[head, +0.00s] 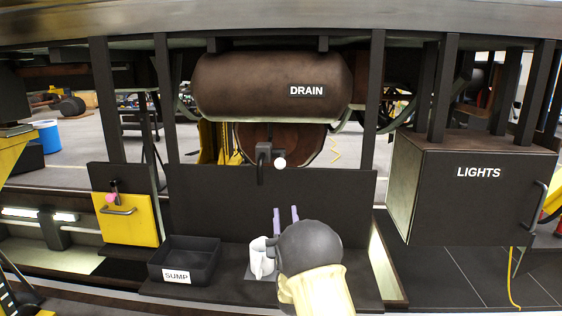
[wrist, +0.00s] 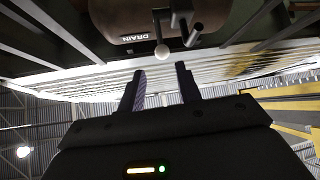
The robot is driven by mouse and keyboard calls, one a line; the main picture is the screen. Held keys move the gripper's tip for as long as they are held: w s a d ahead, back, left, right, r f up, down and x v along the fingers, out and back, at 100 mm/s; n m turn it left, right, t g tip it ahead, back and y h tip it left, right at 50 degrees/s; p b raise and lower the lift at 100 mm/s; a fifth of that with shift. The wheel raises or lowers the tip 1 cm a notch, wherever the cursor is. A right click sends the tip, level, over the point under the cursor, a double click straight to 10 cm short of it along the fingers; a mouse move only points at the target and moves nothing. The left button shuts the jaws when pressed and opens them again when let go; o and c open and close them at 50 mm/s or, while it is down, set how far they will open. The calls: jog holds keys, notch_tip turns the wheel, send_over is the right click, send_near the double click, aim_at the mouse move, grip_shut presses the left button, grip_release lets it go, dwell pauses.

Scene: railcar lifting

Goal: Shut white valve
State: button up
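The white valve shows as a white ball knob (head: 280,162) on a dark valve body (head: 268,152) beneath the brown tank labelled DRAIN (head: 270,85). In the wrist view the white knob (wrist: 162,52) appears just beyond and between my fingertips, with the dark valve body and a handle beside it. My gripper (head: 286,213) is open and empty, its two purple fingers pointing up below the knob in the head view. The gripper also shows in the wrist view (wrist: 160,72), its fingers apart. The knob looks clear of the fingers; the exact gap cannot be judged.
A black SUMP bin (head: 203,252) is further left. A yellow box with a pink knob (head: 110,198) is at the left. The LIGHTS box (head: 480,205) is right. Upright posts (head: 374,95) flank the tank.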

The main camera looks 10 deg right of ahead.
aim_at(281, 160)
jog(key=p+x, duration=0.7)
jog(key=x, duration=0.9)
jog(key=shift+r+p, duration=0.1)
jog(key=shift+p, duration=0.25)
jog(key=shift+w+r, duration=0.35)
jog(key=shift+w, duration=0.2)
grip_shut()
